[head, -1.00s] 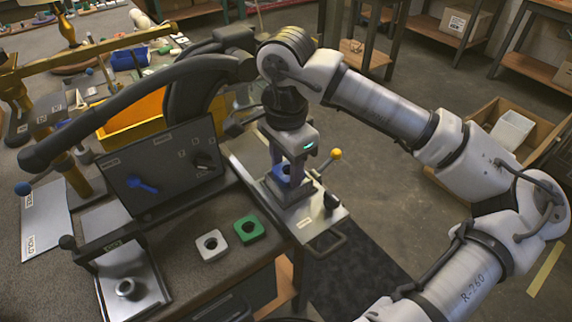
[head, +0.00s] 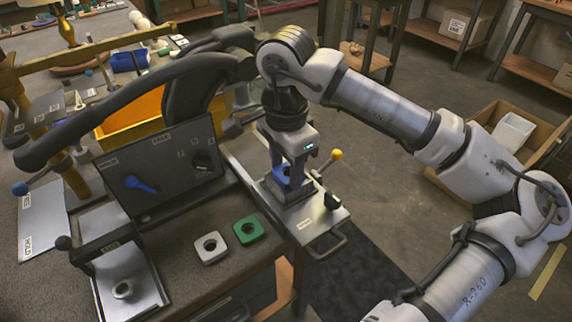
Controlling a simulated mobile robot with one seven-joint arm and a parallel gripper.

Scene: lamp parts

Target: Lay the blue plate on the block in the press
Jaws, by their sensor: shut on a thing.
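My gripper (head: 285,170) points down over the press (head: 318,213), a metal fixture at the bench's right edge. It is shut on the blue plate (head: 283,174), which shows between the fingers. The plate is low, just above or touching the grey block (head: 287,192) in the press; I cannot tell whether they touch. The fingers hide part of the plate and most of the block's top. A yellow-knobbed lever (head: 336,155) stands to the right of the gripper.
A black curved arm (head: 110,105) and a yellow bin (head: 135,113) are farther left.

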